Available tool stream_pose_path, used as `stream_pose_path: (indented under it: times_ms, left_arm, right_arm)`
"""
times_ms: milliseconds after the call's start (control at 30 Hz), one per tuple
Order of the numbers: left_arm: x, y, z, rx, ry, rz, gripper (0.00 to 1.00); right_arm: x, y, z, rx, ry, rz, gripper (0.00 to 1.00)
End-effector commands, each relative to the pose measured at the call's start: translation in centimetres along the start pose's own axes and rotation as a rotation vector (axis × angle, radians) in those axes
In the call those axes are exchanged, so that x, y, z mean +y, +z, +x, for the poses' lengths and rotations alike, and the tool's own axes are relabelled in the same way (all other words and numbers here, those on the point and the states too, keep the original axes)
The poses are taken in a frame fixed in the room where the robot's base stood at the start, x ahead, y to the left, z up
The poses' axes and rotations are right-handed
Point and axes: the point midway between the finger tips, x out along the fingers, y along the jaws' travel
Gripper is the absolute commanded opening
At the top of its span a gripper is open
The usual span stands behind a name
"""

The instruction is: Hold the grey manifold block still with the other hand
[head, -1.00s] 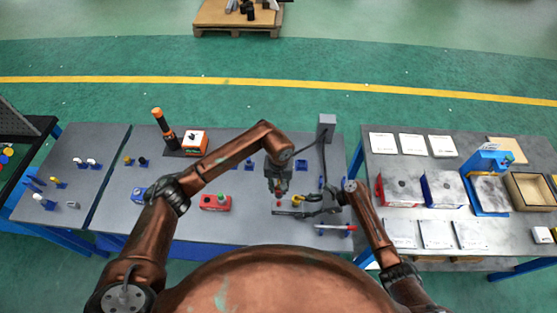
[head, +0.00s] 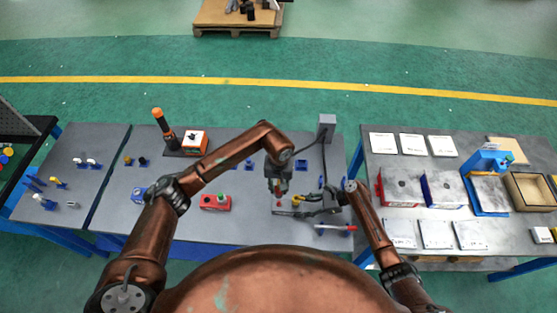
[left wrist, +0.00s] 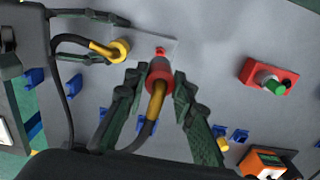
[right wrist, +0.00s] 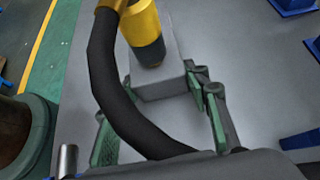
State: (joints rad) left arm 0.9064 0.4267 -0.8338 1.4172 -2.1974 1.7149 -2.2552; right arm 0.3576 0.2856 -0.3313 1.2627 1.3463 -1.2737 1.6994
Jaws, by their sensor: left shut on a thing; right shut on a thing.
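The grey manifold block (right wrist: 162,90) sits on the dark table between the fingers of my right gripper (right wrist: 158,80), which is shut on it. In the left wrist view the block (left wrist: 143,46) carries a yellow connector (left wrist: 115,50) with a black hose, and a small red port (left wrist: 160,50). My left gripper (left wrist: 157,82) is shut on a red-collared yellow connector (left wrist: 159,78) with a dark hose, held close to the red port. I cannot tell whether they touch. In the head view my left gripper (head: 278,185) is above the block and my right gripper (head: 308,205) comes from the right.
A red box with a green button (head: 215,202) and an orange-white device (head: 194,142) stand to the left. A grey post (head: 326,126) stands behind. Small blue holders (head: 301,165) dot the table.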

Motion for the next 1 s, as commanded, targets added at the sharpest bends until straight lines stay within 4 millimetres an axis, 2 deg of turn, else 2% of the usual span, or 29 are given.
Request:
stream_pose_path:
  times_ms: [200, 333, 500, 700, 1000]
  left_arm:
    - [0.0, 0.0, -0.1, 0.001, 0.0, 0.0, 0.0]
    - [-0.1, -0.2, -1.2, 0.004, -0.002, 0.001, 0.0]
    - [-0.1, 0.1, 1.7, -0.003, -0.002, -0.001, 0.0]
    - [0.0, 0.0, 4.2, -0.001, -0.001, -0.001, 0.0]
    - [0.0, 0.0, 4.8, 0.0, 0.001, 0.0, 0.0]
  right_arm:
    - [0.0, 0.0, 0.0, 0.0, -0.001, 0.0, 0.1]
    - [0.0, 0.0, 0.0, 0.0, -0.001, 0.0, 0.1]
    - [0.0, 0.0, 0.0, 0.0, -0.001, 0.0, 0.1]
    - [0.0, 0.0, 0.0, 0.0, -0.001, 0.0, 0.1]
    - [0.0, 0.0, 0.0, 0.0, -0.001, 0.0, 0.1]
